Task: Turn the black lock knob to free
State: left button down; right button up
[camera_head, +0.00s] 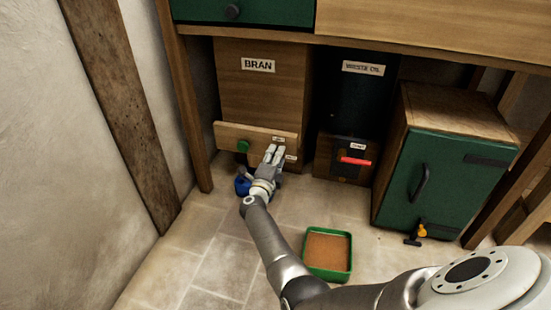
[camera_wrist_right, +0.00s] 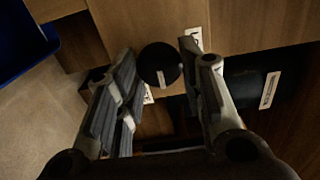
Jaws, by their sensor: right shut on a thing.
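The black lock knob (camera_wrist_right: 160,63) is round with a short white mark near its lower edge in the right wrist view. It sits between the two fingers of my right gripper (camera_wrist_right: 158,62), which is shut on it. In the head view my right gripper (camera_head: 274,155) is at the front of the wooden BRAN bin (camera_head: 260,85) and hides the knob. Two small white labels lie beside the knob, one at its upper right (camera_wrist_right: 195,38) and one below it (camera_wrist_right: 148,94); I cannot read them. My left gripper is not in view.
A green knob (camera_head: 243,146) is on the board left of my gripper. A blue object (camera_head: 242,186) lies on the floor below. A red handle (camera_head: 355,161), a green cabinet (camera_head: 440,182) and a green tray (camera_head: 347,263) are to the right. Floor at the left is clear.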

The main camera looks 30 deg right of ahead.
jog(key=shift+d, duration=0.1)
jog(key=o, duration=1)
jog(key=shift+s, duration=0.1)
